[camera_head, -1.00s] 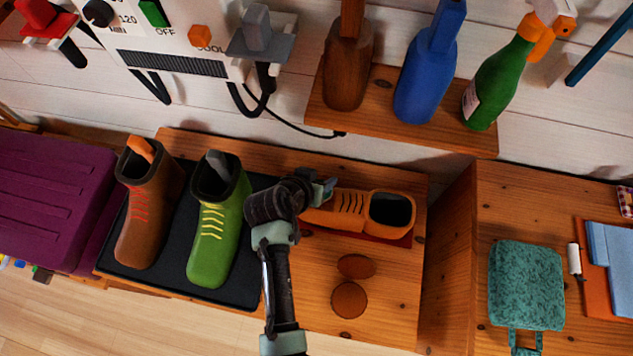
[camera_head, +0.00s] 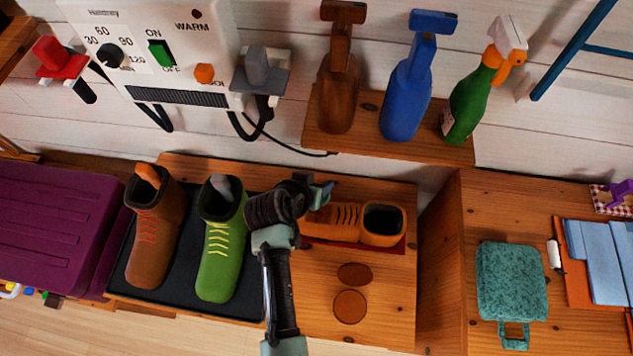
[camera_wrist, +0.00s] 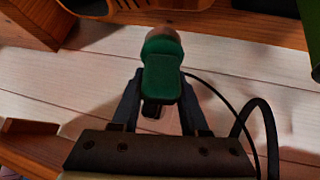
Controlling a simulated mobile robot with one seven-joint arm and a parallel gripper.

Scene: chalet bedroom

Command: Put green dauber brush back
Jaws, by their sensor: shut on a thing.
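The green dauber brush (camera_wrist: 160,75) is clamped between the two fingers of my gripper (camera_wrist: 158,105) in the wrist view. It has a green block-shaped body and a round tan-brown end pointing away from the wrist. In the head view my gripper (camera_head: 320,192) is above the wooden bench, at the toe end of the orange shoe (camera_head: 375,222). The brush cannot be made out there, as the gripper hides it. An empty holder for the brush cannot be identified.
A brown boot (camera_head: 155,235) and a green boot (camera_head: 215,260) stand on a black tray (camera_head: 125,285) at left. Bottles stand on a wall shelf (camera_head: 365,115). A white control box (camera_head: 165,60) with a cable is on the wall. Bare bench (camera_head: 385,320) lies at front right.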

